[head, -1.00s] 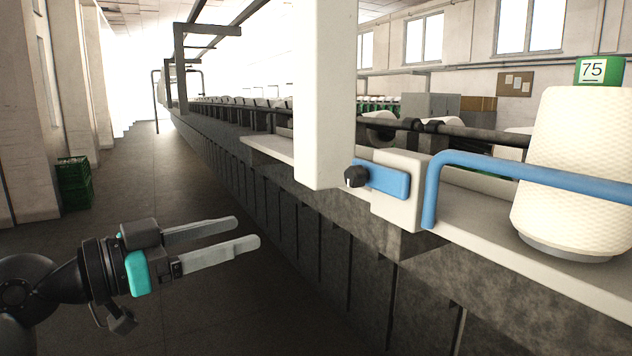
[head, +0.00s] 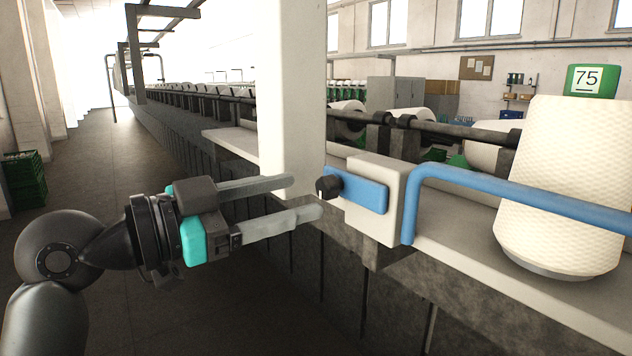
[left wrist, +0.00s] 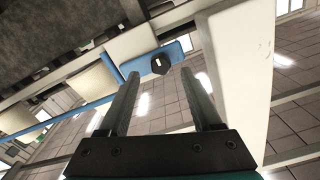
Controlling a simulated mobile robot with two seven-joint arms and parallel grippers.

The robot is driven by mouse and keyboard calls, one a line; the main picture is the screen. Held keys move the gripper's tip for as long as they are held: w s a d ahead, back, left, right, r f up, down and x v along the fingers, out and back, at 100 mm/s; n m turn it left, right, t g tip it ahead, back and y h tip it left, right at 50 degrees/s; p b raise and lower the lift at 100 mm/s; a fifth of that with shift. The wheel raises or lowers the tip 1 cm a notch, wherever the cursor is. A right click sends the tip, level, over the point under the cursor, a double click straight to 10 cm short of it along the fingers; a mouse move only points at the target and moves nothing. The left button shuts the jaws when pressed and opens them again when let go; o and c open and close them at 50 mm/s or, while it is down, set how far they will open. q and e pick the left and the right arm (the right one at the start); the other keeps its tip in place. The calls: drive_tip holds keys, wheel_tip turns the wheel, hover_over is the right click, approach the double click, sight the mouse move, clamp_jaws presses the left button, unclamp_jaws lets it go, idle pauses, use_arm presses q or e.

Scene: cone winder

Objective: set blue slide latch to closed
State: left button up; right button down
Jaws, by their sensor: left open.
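The blue slide latch (head: 358,190) is a flat blue bar with a black knob (head: 328,187) at its left end, on a white block (head: 389,198) at the machine's front. In the left wrist view the blue latch (left wrist: 177,53) and its black knob (left wrist: 160,64) show beyond the fingers, roughly between their tips. My left gripper (head: 306,197) is open and empty, its fingertips just left of the knob and apparently apart from it. My right gripper is not in view.
A white post (head: 285,90) stands just left of the latch. A blue rail (head: 510,187) runs right from the block, in front of a large white yarn cone (head: 568,190). The aisle floor (head: 120,160) at left is clear, with green crates (head: 24,178) beside it.

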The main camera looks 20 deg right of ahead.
sight(321, 190)
use_arm(q)
drive_tip(key=shift+p+x, duration=0.3)
drive_tip(key=shift+x, duration=1.95)
clamp_jaws()
